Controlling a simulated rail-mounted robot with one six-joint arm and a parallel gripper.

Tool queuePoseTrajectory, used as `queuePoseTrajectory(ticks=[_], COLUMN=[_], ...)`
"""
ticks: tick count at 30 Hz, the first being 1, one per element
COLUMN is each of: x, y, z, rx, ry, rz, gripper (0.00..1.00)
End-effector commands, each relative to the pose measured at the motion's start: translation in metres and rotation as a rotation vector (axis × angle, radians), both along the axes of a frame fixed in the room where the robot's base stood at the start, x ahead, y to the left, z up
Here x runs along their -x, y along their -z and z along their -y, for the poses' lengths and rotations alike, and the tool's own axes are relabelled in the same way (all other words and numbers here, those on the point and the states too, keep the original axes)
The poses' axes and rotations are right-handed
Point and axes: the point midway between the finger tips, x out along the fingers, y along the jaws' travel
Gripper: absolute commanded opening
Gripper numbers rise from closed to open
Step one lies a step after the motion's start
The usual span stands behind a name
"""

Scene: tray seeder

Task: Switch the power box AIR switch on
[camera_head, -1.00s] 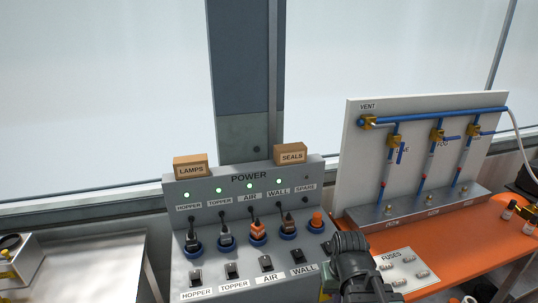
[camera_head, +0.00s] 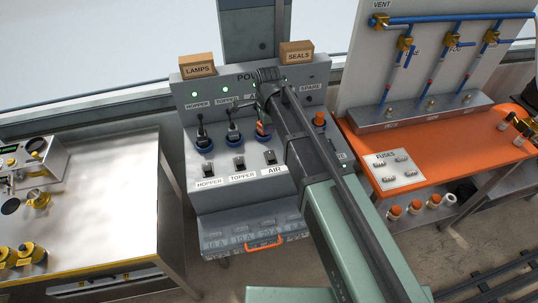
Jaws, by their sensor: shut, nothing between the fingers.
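The grey power box (camera_head: 192,135) stands in the middle of the view. Its AIR switch (camera_head: 270,157) is a small dark rocker above the AIR label (camera_head: 274,172); its position is too small to tell. The orange AIR plug (camera_head: 263,131) sits in a blue-ringed socket above it. My gripper (camera_head: 265,88) is shut and empty, in front of the upper middle of the panel, above the AIR plug and apart from the AIR switch. Its fingertips are hard to make out. My arm hides the WALL plug and switch.
The HOPPER switch (camera_head: 208,170) and TOPPER switch (camera_head: 239,163) are left of AIR. LAMPS (camera_head: 197,65) and SEALS (camera_head: 297,52) boxes stand on top. A metal table (camera_head: 115,190) is at left; an orange bench (camera_head: 440,150) with a FUSES plate (camera_head: 394,171) is at right.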

Motion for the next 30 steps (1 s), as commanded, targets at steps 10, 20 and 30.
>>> queuePoseTrajectory(ticks=[10,20,30], x=[0.000,0.000,0.001], y=[0.007,0.070,0.136], z=[0.000,0.001,0.001], rx=[0.000,0.000,0.000], ry=[-0.002,-0.003,-0.003], rz=[0.000,0.000,0.000], gripper=[0.00,0.00,0.00])
